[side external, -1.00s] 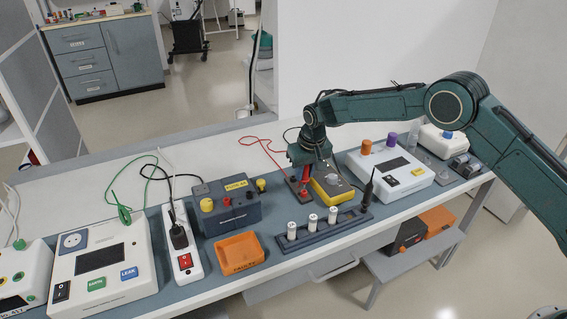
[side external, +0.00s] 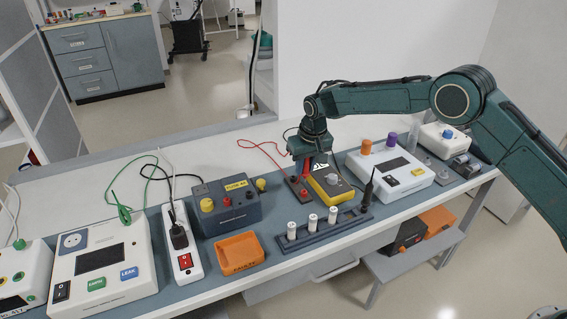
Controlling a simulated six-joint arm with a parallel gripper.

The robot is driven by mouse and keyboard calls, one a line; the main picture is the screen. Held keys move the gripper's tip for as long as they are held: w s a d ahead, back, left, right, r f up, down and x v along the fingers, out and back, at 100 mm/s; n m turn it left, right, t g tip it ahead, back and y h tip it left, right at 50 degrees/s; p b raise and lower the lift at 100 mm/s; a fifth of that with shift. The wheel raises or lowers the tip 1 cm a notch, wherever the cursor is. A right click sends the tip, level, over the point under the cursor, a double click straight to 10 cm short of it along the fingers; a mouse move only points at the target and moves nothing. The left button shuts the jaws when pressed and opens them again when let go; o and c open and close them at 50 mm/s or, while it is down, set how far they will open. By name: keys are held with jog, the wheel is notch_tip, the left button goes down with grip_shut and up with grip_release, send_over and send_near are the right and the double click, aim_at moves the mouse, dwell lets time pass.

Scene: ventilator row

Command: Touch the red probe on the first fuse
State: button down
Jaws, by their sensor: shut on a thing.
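My gripper (side external: 305,160) points down over a small dark block (side external: 294,185) at the back of the mat, shut on the red probe (side external: 306,171). Only part of the probe shows below the fingers. I cannot tell whether its tip is still in the block. Three white fuses, the left one (side external: 292,230), the middle one (side external: 313,221) and the right one (side external: 332,214), stand upright in a dark rail (side external: 345,226), in front of my gripper and apart from it. The black probe (side external: 369,187) stands upright at the rail's right end.
A yellow meter (side external: 327,190) lies close to the right of the block, and a red lead (side external: 262,141) runs behind. A grey battery box (side external: 227,205) and an orange tray (side external: 239,252) stand left. A white device (side external: 395,172) stands right.

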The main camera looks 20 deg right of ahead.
jog(key=shift+s+a+r, duration=0.15)
jog(key=shift+s+a, duration=0.1)
jog(key=shift+a, duration=0.1)
jog(key=s+a+r, duration=0.6)
jog(key=s+a, duration=0.3)
jog(key=s, duration=0.3)
jog(key=shift+s+a+r, duration=0.2)
jog(key=shift+s+a, duration=0.1)
jog(key=shift+a, duration=0.1)
jog(key=shift+f, duration=0.25)
send_over(292, 225)
jog(key=shift+f, duration=2.15)
jog(key=shift+f, duration=0.65)
dwell(0.4)
